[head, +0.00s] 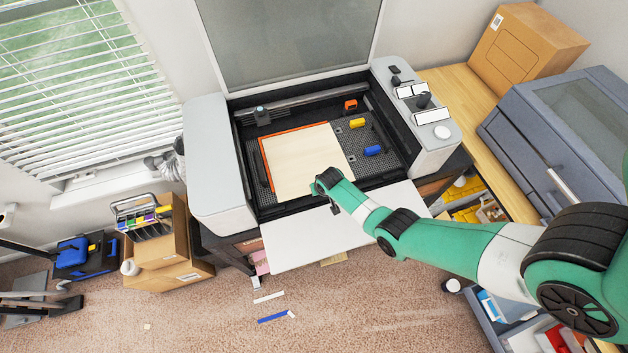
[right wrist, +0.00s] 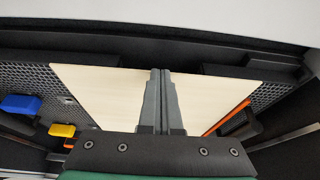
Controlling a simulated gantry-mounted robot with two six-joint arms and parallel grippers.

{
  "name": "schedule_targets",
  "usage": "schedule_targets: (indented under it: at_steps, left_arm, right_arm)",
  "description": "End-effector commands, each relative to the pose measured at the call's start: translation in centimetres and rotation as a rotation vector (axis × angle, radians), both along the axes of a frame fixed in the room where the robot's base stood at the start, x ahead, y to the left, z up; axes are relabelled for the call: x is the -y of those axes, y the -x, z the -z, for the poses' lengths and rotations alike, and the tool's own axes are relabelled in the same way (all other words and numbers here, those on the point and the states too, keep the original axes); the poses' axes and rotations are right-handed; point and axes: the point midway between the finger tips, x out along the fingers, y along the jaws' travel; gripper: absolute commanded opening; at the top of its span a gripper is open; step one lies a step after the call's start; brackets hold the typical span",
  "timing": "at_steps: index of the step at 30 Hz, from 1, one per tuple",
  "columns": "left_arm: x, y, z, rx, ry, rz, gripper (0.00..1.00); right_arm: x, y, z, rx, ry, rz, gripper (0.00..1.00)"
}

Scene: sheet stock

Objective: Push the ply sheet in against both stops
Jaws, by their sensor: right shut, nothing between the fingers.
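The pale ply sheet (head: 300,165) lies on the black perforated bed (head: 362,147) of an open machine. Orange strips, apparently the stops, run along its left edge (head: 266,168) and its back edge (head: 290,132). I cannot tell whether the sheet touches either. In the right wrist view the sheet (right wrist: 105,95) spreads on both sides of my fingers, with an orange strip (right wrist: 228,117) beside it. My right gripper (head: 333,209) points down, shut and empty, at the sheet's front edge; its fingertips (right wrist: 160,72) show there too. Contact is unclear. My left gripper is out of view.
Blue (head: 373,150), yellow (head: 357,123) and orange (head: 350,105) small blocks sit on the bed right of the sheet. The machine's walls surround the bed, and its lid (head: 295,40) stands up behind. A white front flap (head: 300,238) lies open.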

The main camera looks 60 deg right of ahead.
Motion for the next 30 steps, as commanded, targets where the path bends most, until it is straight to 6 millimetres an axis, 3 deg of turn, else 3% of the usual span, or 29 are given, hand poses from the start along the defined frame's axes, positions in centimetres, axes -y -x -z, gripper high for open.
schedule_targets:
  at_steps: [8,30]
  left_arm:
    - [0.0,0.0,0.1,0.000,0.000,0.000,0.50]
    - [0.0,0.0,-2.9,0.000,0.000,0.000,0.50]
  right_arm:
    - [0.1,0.0,0.1,-0.001,0.000,0.000,0.00]
    - [-2.8,2.6,-0.1,-0.001,-0.001,0.000,0.00]
